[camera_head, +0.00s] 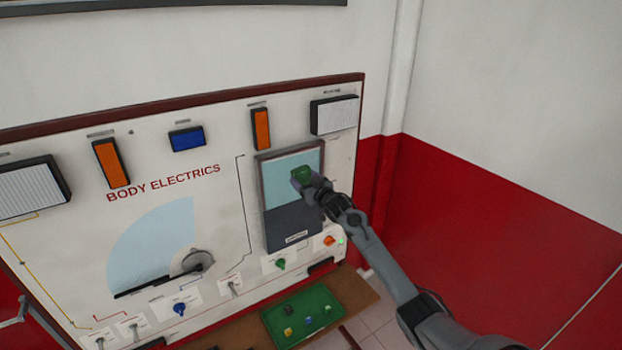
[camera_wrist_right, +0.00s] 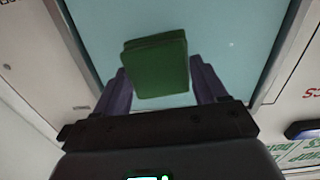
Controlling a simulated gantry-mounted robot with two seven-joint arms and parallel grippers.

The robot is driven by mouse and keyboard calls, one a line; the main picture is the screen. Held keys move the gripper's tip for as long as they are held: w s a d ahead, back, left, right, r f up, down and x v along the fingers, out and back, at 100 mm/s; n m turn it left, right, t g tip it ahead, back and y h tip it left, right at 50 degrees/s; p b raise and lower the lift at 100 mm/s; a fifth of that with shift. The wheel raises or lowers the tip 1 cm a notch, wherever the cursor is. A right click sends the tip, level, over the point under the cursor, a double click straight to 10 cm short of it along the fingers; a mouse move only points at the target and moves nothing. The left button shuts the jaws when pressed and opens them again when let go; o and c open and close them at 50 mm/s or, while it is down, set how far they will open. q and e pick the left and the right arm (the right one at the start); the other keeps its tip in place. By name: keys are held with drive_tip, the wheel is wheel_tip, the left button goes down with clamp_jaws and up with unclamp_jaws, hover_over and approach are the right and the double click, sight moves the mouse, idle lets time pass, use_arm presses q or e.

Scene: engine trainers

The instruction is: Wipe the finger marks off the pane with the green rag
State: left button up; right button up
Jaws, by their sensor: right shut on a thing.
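The pane (camera_head: 283,165) is a light blue glass in a dark frame on the right part of the upright board; its lower half is dark. My right gripper (camera_head: 302,182) is in front of the pane and shut on the green rag (camera_head: 302,174). In the right wrist view the folded rag (camera_wrist_right: 156,64) sits between the two fingers of the gripper (camera_wrist_right: 160,85), with the pale blue pane (camera_wrist_right: 215,30) behind it. I cannot tell whether the rag touches the glass. A small pale speck shows on the pane in the wrist view; clear finger marks I cannot make out. My left gripper is not in view.
The white board (camera_head: 70,230) carries orange, blue and white lamps, knobs and a fan-shaped wiper panel (camera_head: 155,245). Knobs and a lit green light (camera_head: 341,241) sit just below the pane. A green tray (camera_head: 285,322) with small coloured pieces lies on the shelf below.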

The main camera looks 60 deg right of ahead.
drive_tip(key=shift+w+a+r+p, duration=0.1)
drive_tip(key=shift+w+a+p, duration=0.25)
drive_tip(key=shift+w+a, duration=0.45)
drive_tip(key=shift+w+a+r+p, duration=0.1)
drive_tip(key=shift+w+a+p, duration=0.25)
drive_tip(key=shift+a, duration=0.8)
drive_tip(key=shift+w+a+p, duration=0.3)
drive_tip(key=shift+w+a, duration=0.3)
drive_tip(key=shift+a, duration=0.4)
drive_tip(key=shift+w+a, duration=0.5)
drive_tip(key=shift+a, duration=0.35)
drive_tip(key=shift+s, duration=0.1)
drive_tip(key=shift+s+a+p, duration=0.25)
drive_tip(key=shift+s+p, duration=0.15)
drive_tip(key=shift+p, duration=0.15)
approach(277, 181)
drive_tip(key=shift+s+p, duration=0.1)
drive_tip(key=shift+p, duration=0.3)
